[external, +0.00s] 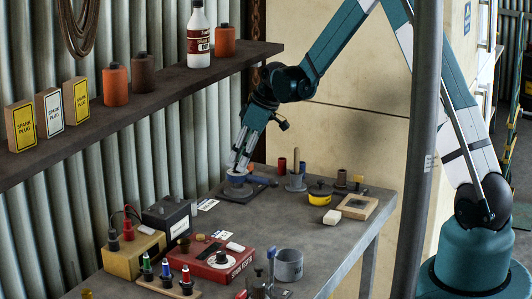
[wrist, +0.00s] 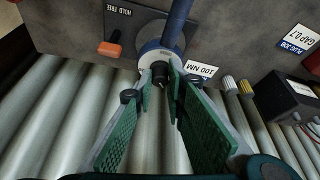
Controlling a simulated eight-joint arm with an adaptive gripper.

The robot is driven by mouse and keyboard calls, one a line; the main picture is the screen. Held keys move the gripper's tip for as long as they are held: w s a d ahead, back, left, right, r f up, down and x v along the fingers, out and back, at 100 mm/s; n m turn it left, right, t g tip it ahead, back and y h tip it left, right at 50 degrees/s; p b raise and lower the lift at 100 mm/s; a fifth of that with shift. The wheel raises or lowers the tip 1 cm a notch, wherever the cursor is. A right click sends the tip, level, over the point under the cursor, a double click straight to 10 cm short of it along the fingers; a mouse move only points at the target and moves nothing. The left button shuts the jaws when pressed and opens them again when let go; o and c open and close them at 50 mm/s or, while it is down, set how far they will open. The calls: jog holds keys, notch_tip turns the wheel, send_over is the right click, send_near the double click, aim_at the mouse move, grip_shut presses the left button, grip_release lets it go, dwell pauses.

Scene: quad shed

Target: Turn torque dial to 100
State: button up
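The torque dial (wrist: 149,51) is a blue and white round piece with a blue bar (wrist: 179,22) running off it. It sits on a dark plate (wrist: 75,22) marked HOLD FREE, with an orange lever (wrist: 109,47). In the external view the dial (external: 237,178) is at the back of the bench, below my gripper (external: 238,167). A 100 NM card (wrist: 203,69) lies beside the dial. In the wrist view my gripper (wrist: 161,82) has its fingertips either side of a small dark knob (wrist: 160,70) at the dial; whether they grip it is unclear.
A black box (wrist: 290,98) and two ribbed caps stand to the right in the wrist view. In the external view a red case (external: 212,262) and a grey cup (external: 288,265) stand nearer. A shelf (external: 150,93) with bottles and spark plug boxes overhangs the left.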

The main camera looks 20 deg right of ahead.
jog(key=shift+m+b, duration=0.4)
jog(key=shift+s+f+m+t+h+b, duration=0.1)
jog(key=shift+m+t+h+b, duration=0.2)
jog(key=shift+m+b, duration=0.4)
jog(key=m+b, duration=0.2)
jog(key=m, duration=0.1)
jog(key=shift+a+t+h, duration=0.15)
jog(key=shift+t+h, duration=0.25)
jog(key=m+b, duration=0.1)
jog(key=m, duration=0.1)
jog(key=m+h+b, duration=0.1)
jog(key=m, duration=0.1)
jog(key=shift+a+h, duration=0.1)
jog(key=shift+h, duration=0.2)
jog(key=shift+m+t+h+b, duration=0.3)
jog(key=shift+m+h+b, duration=0.35)
jog(key=shift+m, duration=0.65)
jog(key=o, duration=0.9)
